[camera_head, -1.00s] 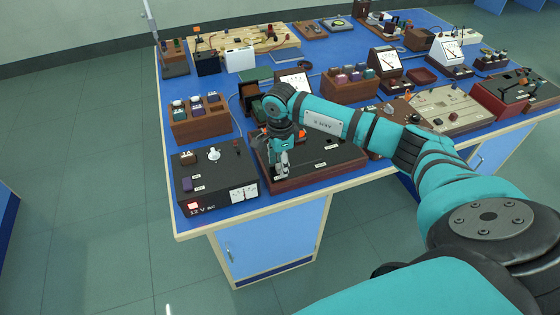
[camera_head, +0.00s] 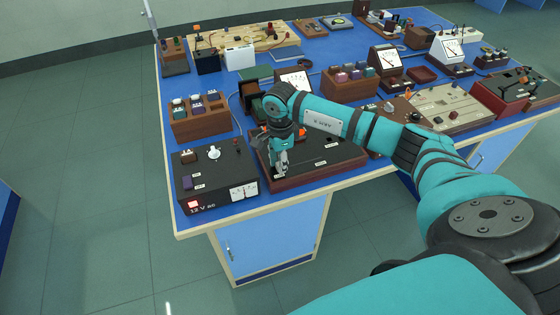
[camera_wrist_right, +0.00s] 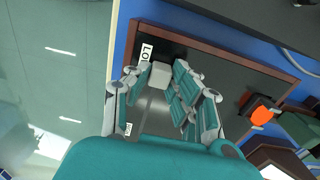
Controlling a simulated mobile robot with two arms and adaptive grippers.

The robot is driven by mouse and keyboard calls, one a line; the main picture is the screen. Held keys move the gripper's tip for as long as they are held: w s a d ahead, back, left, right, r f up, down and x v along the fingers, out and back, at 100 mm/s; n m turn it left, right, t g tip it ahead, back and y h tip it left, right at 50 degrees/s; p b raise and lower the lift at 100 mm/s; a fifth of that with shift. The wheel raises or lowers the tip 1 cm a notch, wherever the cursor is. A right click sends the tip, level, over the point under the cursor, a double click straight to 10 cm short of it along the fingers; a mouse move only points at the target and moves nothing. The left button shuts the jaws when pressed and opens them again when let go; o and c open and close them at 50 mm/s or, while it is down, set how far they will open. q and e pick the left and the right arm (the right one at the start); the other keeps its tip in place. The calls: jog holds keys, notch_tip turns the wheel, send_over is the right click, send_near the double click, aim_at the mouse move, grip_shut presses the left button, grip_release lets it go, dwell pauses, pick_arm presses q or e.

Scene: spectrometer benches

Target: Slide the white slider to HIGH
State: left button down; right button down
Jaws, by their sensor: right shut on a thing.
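The white slider (camera_wrist_right: 159,74) sits between the fingers of my right gripper (camera_wrist_right: 161,82) in the right wrist view, beside a white label (camera_wrist_right: 146,51) reading "LO", its remaining letters hidden. A second label (camera_wrist_right: 128,129) lies farther along the panel, too small to read. The slider's black panel (camera_head: 342,156) has a brown wooden rim and stands at the table's front edge. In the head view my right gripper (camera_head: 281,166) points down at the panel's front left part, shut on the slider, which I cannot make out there. My left gripper is not in view.
A black 12 V power supply (camera_head: 217,180) with a knob and meters stands just left of the panel. A wooden block (camera_head: 202,124) with several coloured parts is behind it. The floor in front is clear.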

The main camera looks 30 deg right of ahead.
aim_at(319, 158)
jog(key=shift+d, duration=0.45)
jog(key=s+d+b, duration=0.1)
jog(key=d, duration=0.2)
jog(key=s+d+b, duration=0.1)
jog(key=d, duration=0.3)
jog(key=s+d+b, duration=0.1)
jog(key=d+b, duration=0.1)
jog(key=d, duration=0.2)
jog(key=shift+d, duration=0.1)
jog(key=shift+w+r, duration=0.1)
jog(key=c, duration=1.2)
grip_release()
jog(key=shift+d, duration=0.1)
jog(key=shift+o, duration=0.2)
notch_tip(319, 158, up, 12)
